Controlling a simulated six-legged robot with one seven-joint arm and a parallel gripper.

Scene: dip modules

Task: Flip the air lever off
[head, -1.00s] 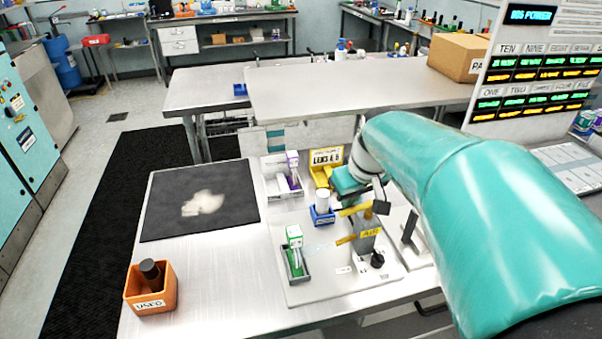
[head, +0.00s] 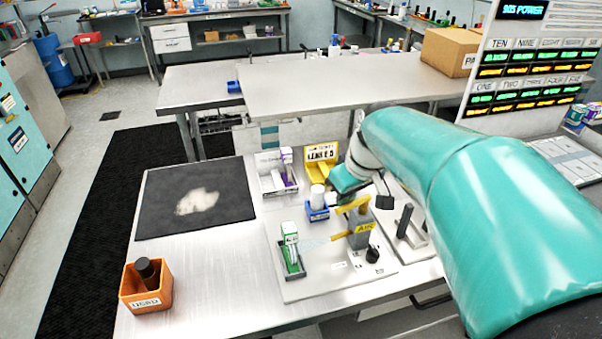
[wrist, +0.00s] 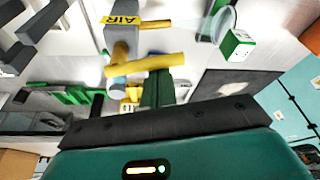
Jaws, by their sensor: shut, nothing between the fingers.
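The air lever is a yellow bar (head: 352,205) on a grey post block with a yellow AIR label (head: 365,227), on the pale board. In the wrist view the yellow bar (wrist: 145,65) lies crosswise near the middle, tilted slightly, with the AIR label (wrist: 120,19) upside down above it. My gripper (wrist: 157,76) shows there as dark green fingers, shut and empty, reaching up close to the bar. I cannot tell whether they touch it. In the head view my teal hand is behind and left of the lever, and the fingertips are hard to make out.
A blue bin (head: 318,213) with a white cylinder stands close left of the lever. A green-and-white module (head: 290,243) stands upright in a tray, and a black knob (head: 372,254) is in front. A yellow holder (head: 321,153) is behind. An orange USED bin (head: 147,296) sits at the front left.

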